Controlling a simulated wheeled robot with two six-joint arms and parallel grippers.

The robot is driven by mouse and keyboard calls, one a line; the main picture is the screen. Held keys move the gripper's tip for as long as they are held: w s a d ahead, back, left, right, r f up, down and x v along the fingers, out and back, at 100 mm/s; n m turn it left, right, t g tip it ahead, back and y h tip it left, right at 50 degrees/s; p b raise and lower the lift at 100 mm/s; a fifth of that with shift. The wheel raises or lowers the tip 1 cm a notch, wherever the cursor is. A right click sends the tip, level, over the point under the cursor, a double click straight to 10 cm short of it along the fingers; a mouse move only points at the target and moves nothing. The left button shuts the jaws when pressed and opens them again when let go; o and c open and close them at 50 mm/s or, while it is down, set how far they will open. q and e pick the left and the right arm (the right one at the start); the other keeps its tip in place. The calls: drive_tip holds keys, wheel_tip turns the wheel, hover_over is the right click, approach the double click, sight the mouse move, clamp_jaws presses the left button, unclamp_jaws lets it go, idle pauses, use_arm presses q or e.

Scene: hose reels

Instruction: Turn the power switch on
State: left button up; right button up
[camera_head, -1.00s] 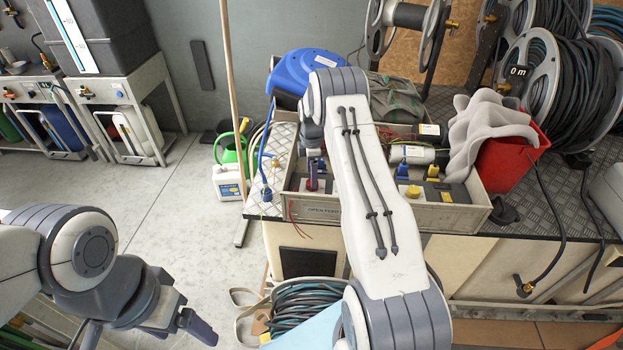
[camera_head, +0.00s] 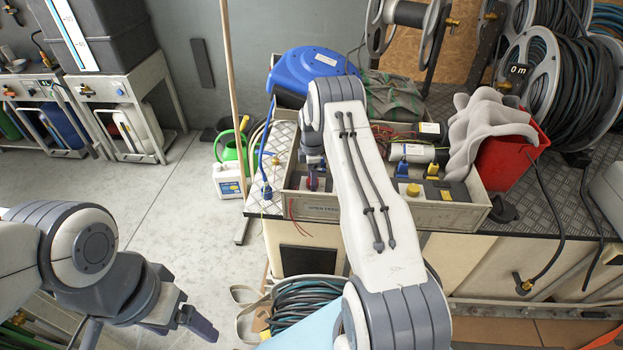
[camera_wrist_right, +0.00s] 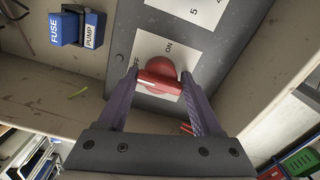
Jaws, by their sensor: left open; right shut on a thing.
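The power switch is a red rotary knob (camera_wrist_right: 160,76) on a white plate marked ON, with a partly hidden label ending in FF. The plate sits on a grey panel in the open box (camera_head: 440,214). My right gripper (camera_wrist_right: 160,94) is shut on the knob's handle, one finger on each side. The handle lies roughly crosswise in the wrist view, with a pale mark at its left end. In the head view my right gripper (camera_head: 314,178) reaches down into the box's left end, and the arm hides part of it. My left gripper (camera_head: 150,332) is open and empty at lower left, away from the box.
A blue FUSE PUMP plug (camera_wrist_right: 76,28) is beside the switch panel. A blue hose reel (camera_head: 306,72) stands behind the box. A red bucket (camera_head: 510,160) with a grey cloth is right of it. Open floor (camera_head: 185,210) lies to the left.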

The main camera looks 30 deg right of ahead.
drive_tip(key=shift+w, duration=0.1)
drive_tip(key=m+b, duration=0.1)
drive_tip(key=m, duration=0.2)
drive_tip(key=shift+m+b, duration=0.35)
drive_tip(key=shift+m, duration=0.05)
drive_tip(key=m+b, duration=0.1)
drive_tip(key=m, duration=0.3)
drive_tip(key=shift+w+r, duration=0.1)
drive_tip(key=m, duration=0.5)
drive_tip(key=shift+d+b, duration=0.1)
drive_tip(key=shift+b, duration=0.3)
drive_tip(key=m, duration=0.4)
drive_tip(key=shift+r+m, duration=0.1)
drive_tip(key=shift+m, duration=0.3)
drive_tip(key=o, duration=1.1)
drive_tip(key=shift+w, duration=0.1)
